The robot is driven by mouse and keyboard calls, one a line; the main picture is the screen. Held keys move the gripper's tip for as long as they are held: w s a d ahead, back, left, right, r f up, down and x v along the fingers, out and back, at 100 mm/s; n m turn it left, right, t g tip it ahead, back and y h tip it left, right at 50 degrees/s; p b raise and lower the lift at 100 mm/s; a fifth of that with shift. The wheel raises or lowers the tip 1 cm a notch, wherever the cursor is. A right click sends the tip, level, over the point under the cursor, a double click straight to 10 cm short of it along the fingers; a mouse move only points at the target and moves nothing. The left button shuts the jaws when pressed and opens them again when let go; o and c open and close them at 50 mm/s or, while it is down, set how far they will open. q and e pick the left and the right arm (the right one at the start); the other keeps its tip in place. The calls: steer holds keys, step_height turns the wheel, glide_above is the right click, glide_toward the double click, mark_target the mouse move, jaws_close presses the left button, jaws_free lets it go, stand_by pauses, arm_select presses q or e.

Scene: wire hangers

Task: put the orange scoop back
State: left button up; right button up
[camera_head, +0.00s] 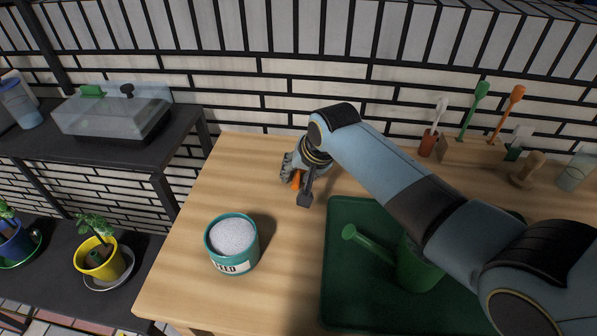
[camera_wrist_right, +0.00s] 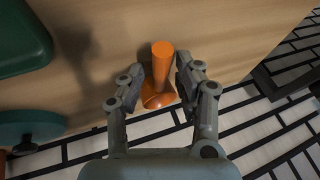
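An orange tool, which looks like the scoop (camera_wrist_right: 162,57), is near the back of the wooden table. It shows partly in the head view (camera_head: 296,179), mostly hidden by my right gripper. In the right wrist view its upright-looking shaft and rounded wider end lie between the two fingers of my right gripper (camera_wrist_right: 160,78). That gripper is open, with a gap visible on each side of the shaft. In the head view my right gripper (camera_head: 298,180) is low over the table, pointing down. My left gripper is not in view.
A teal tin of white grains (camera_head: 232,245) stands front left. A green mat (camera_head: 340,290) holds a green watering can (camera_head: 415,268). A wooden rack (camera_head: 465,153) at the back right holds several tools, including another orange one (camera_head: 514,100).

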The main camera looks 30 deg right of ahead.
steer(key=shift+r, duration=0.15)
steer(key=p+v, duration=0.2)
steer(key=v, duration=1)
